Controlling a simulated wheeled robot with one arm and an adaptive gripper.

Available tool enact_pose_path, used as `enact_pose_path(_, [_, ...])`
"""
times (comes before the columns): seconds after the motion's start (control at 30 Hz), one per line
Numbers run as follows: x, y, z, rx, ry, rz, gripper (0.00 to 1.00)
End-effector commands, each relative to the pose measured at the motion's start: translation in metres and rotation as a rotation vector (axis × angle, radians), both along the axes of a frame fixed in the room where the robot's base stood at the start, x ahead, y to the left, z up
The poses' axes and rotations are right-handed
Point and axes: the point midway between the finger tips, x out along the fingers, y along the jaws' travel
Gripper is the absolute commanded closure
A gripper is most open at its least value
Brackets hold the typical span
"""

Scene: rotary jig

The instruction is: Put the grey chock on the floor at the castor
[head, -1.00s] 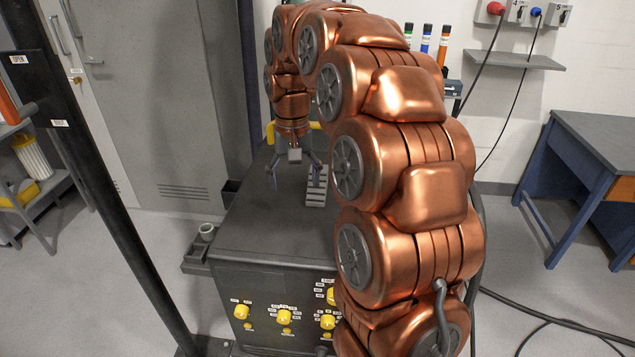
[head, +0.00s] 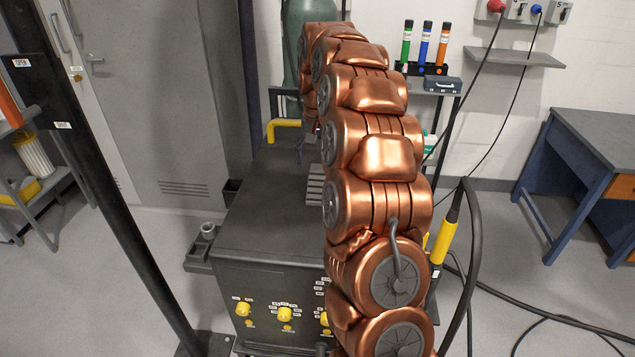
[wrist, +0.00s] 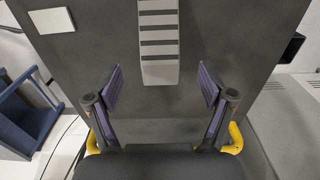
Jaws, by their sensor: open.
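My gripper (wrist: 162,76) is open in the wrist view, with two purple-padded fingers spread apart and nothing between them. It is over the rear of the dark machine top (wrist: 230,60). A pale grey strip with dark cross slots (wrist: 172,72) lies on that top, beyond and between the fingertips. The same strip shows partly in the head view (head: 315,190), beside my arm. I cannot tell whether any piece in view is the grey chock. I cannot make out a castor in either view. My arm covers much of the machine's right side.
The machine's front has yellow knobs (head: 285,314). A yellow bar (head: 283,126) is at its back. A black post (head: 110,190) stands at left, a grey cabinet (head: 160,100) behind it. Cables (head: 540,322) lie on the floor at right. A blue desk (head: 560,180) stands farther right.

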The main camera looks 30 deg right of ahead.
Motion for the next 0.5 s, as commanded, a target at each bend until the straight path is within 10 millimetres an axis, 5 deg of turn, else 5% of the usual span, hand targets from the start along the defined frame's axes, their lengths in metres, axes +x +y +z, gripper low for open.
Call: enact_pose_path(0.5, [0.000, -0.001, -0.040, 0.003, 0.007, 0.000, 0.19])
